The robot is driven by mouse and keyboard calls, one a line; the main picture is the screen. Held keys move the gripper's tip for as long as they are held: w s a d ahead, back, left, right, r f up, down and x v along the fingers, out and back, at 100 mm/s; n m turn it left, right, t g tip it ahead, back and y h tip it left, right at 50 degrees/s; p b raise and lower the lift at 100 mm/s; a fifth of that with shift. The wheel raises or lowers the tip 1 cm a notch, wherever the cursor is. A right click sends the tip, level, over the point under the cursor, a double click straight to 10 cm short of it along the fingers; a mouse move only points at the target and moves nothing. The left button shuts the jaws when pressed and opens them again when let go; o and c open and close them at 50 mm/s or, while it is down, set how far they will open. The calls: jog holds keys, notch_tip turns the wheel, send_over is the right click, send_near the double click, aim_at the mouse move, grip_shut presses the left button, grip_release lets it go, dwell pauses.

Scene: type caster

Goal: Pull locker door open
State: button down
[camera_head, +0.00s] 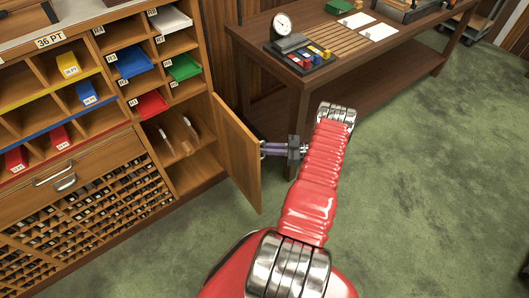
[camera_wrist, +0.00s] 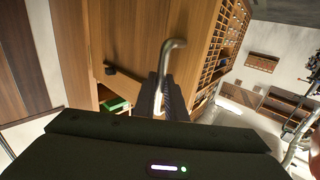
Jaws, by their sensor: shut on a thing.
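The wooden locker door (camera_head: 238,155) stands swung out from the cabinet, well open, with the locker's inside (camera_head: 180,145) showing to its left. My gripper (camera_head: 270,149) is at the door's right-hand, outer face, with its fingers pointing at it. In the wrist view my gripper (camera_wrist: 165,98) is shut on the bent metal handle (camera_wrist: 172,46), whose upper part shows above the fingers. The door's wood face (camera_wrist: 128,32) fills the area behind the handle. In the head view the handle is too small to make out clearly.
The type cabinet (camera_head: 75,100) with colored bins stands left of the door. A wooden workbench (camera_head: 345,50) with a dial gauge (camera_head: 282,25) stands behind my arm, one leg (camera_head: 298,115) close to my gripper. Green floor (camera_head: 430,180) is clear on the right.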

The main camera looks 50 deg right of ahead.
jog(key=shift+w+d, duration=0.25)
jog(key=shift+d, duration=0.05)
jog(key=shift+w, duration=0.1)
jog(key=c, duration=1.8)
grip_release()
jog(key=shift+a, duration=0.1)
jog(key=v, duration=1.4)
